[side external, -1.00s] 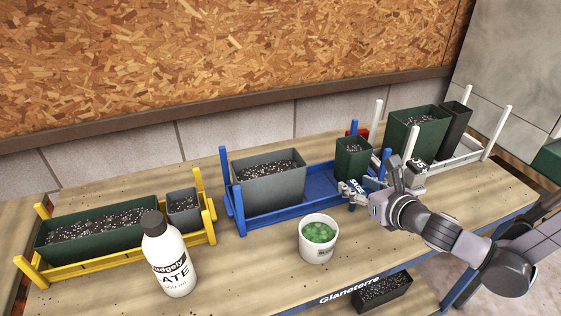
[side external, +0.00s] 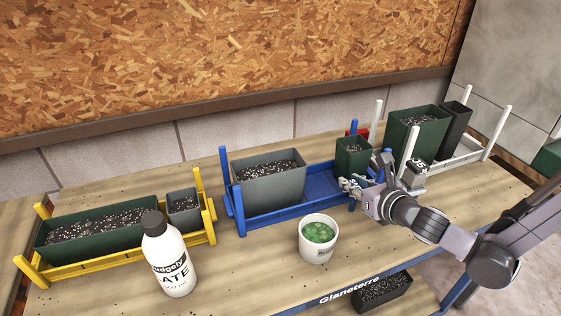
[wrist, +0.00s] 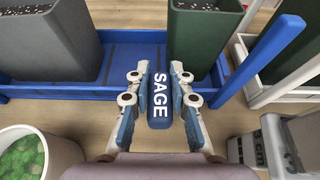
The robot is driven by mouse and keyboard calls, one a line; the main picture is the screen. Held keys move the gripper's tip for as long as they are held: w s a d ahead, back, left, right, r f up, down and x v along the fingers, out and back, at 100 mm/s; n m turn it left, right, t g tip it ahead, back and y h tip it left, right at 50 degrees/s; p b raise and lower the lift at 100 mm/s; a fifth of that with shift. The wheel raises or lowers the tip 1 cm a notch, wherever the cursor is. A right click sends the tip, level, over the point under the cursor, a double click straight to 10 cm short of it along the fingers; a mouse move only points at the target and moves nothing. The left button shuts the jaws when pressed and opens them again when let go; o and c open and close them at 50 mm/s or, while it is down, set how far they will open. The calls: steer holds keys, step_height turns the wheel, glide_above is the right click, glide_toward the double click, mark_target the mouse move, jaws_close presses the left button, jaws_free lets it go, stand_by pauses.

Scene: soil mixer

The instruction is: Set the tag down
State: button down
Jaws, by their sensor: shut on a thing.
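The tag is a narrow blue block marked "SAGE" (wrist: 158,112), seen clearly in the wrist view. My gripper (wrist: 160,85) is shut on it, with a finger on each side. In the side view my gripper (side external: 356,186) is at the front right of the blue tray (side external: 322,186), and the tag is mostly hidden by the fingers. In the wrist view the tag's far end lies close to the tray's front rim (wrist: 120,93); I cannot tell whether they touch. A green pot of soil (side external: 353,160) stands in the tray's right end.
A grey pot (side external: 268,185) fills the tray's left part. A white tub of green pieces (side external: 318,240) and a white bottle (side external: 170,260) stand in front. A white rack (side external: 470,157) is to the right, a yellow one (side external: 130,250) to the left. A small labelled block (side external: 413,175) is beside my gripper.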

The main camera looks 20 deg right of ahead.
steer(key=shift+r, duration=0.15)
steer(key=shift+r, duration=9.1)
steer(key=w+d+m+g+h, duration=0.1)
steer(key=w+d+m+h, duration=0.3)
steer(key=w, duration=0.6)
steer(key=w+d+m+h, duration=0.1)
steer(key=w+d, duration=0.6)
steer(key=w, duration=0.2)
steer(key=w+a+f, duration=0.3)
steer(key=a+f, duration=0.8)
steer(key=f, duration=0.4)
steer(key=shift+w+a+f, duration=0.25)
steer(key=shift+w+f, duration=0.1)
steer(key=shift+w, duration=0.05)
steer(key=shift+f, duration=0.55)
